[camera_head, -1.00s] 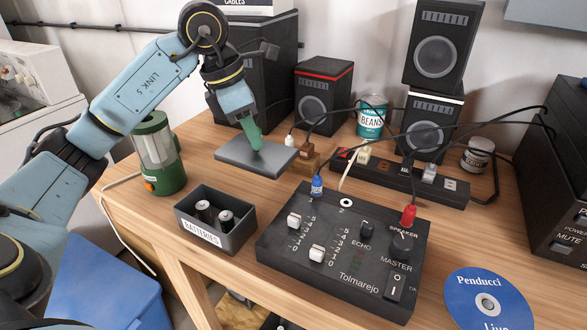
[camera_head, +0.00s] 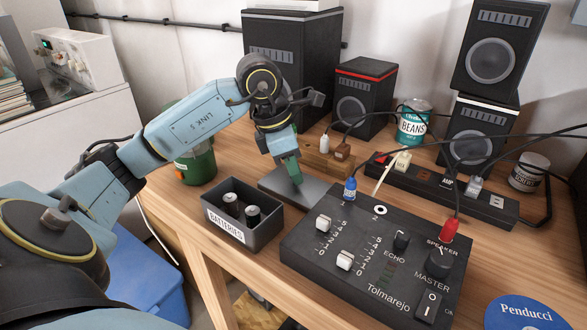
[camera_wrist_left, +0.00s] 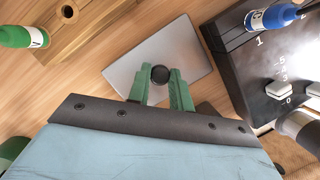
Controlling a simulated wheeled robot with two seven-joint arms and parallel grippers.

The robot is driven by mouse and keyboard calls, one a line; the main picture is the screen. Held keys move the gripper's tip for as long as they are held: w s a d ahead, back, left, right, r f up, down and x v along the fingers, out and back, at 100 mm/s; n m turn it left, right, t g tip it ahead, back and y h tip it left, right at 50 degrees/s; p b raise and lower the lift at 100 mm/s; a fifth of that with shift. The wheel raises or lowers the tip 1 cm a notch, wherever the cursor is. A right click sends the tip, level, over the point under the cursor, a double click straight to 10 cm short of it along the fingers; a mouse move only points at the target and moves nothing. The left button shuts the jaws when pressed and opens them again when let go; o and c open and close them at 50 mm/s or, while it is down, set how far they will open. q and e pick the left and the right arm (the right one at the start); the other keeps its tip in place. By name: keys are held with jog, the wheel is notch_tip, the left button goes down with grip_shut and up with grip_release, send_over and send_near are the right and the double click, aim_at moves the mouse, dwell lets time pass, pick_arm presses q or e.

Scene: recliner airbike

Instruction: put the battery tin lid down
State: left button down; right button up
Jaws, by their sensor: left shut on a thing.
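The battery tin lid (camera_head: 319,190) is a flat grey plate. In the head view it is level, low over or on the wooden table between the battery tin and the mixer; I cannot tell whether it touches the table. My left gripper (camera_head: 293,180) points down and is shut on the lid's dark round knob. In the left wrist view, its green fingers (camera_wrist_left: 160,90) sit either side of the knob above the lid (camera_wrist_left: 193,62). The open battery tin (camera_head: 222,222), labelled BATTERIES, holds two batteries. My right gripper is not in view.
The black mixer (camera_head: 375,255) is close to the lid's right. A wooden block (camera_head: 322,163) with plugs stands behind it, with a power strip (camera_head: 440,193) to the right. A green lantern (camera_head: 195,165) stands behind the tin, partly hidden by my arm.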

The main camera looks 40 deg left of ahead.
aim_at(278, 186)
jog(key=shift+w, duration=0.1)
pick_arm(q)
jog(key=c, duration=1.3)
grip_release()
jog(key=shift+o, duration=0.2)
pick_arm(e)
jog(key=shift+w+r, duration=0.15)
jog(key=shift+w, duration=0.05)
pick_arm(q)
jog(key=p+v, duration=0.2)
jog(key=v, duration=1)
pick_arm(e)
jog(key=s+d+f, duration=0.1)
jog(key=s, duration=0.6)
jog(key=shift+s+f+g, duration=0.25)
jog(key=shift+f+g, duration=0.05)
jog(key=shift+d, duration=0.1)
